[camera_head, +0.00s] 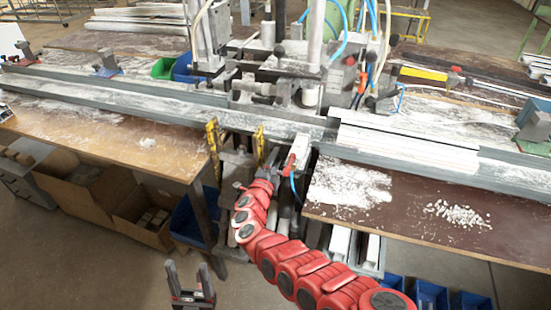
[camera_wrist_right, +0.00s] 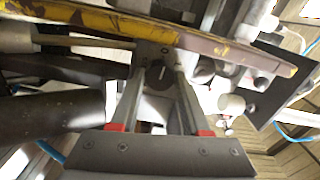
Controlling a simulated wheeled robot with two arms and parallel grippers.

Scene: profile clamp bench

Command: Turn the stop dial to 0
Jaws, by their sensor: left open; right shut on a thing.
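My right gripper (camera_wrist_right: 162,68) is shut on a small, dark round part, which looks like the stop dial (camera_wrist_right: 158,78), below a worn yellow bar in the right wrist view. My left gripper (camera_head: 189,273) is open and empty, low in front of the left table, well away from the machine.
The clamp machine (camera_head: 310,90) stands mid-bench with blue hoses. Long grey profiles (camera_head: 120,95) cross the bench. Cardboard boxes (camera_head: 95,190) and blue bins (camera_head: 430,293) sit below. White shavings lie on the tabletops.

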